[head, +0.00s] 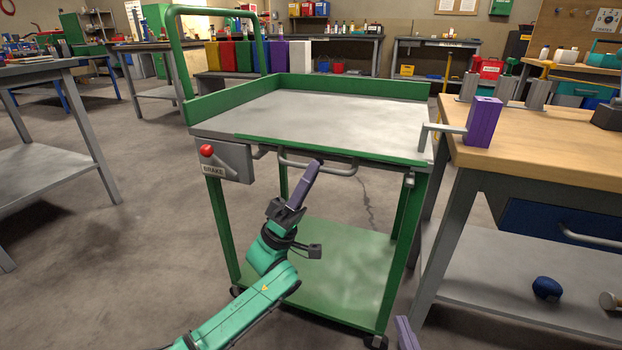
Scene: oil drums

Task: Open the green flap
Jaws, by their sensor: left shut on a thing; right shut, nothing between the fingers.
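The green flap (375,157) shows as a thin green strip along the front edge of the cart's grey top. I cannot tell its exact angle. A grey bar handle (340,173) sits just below that strip. My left gripper (314,168), with purple fingers, reaches up from below and is shut on the handle, left of its middle. The fingers hide a part of the bar. My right gripper (404,331) shows only as a purple tip at the bottom edge, right of the cart's lower shelf. It is shut and empty, away from the flap.
The green cart (340,80) has a push bar at left and a brake box (225,160) with a red knob. A wooden workbench (560,146) stands close on the right, with a purple block (483,122) near its edge. Open floor lies to the left.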

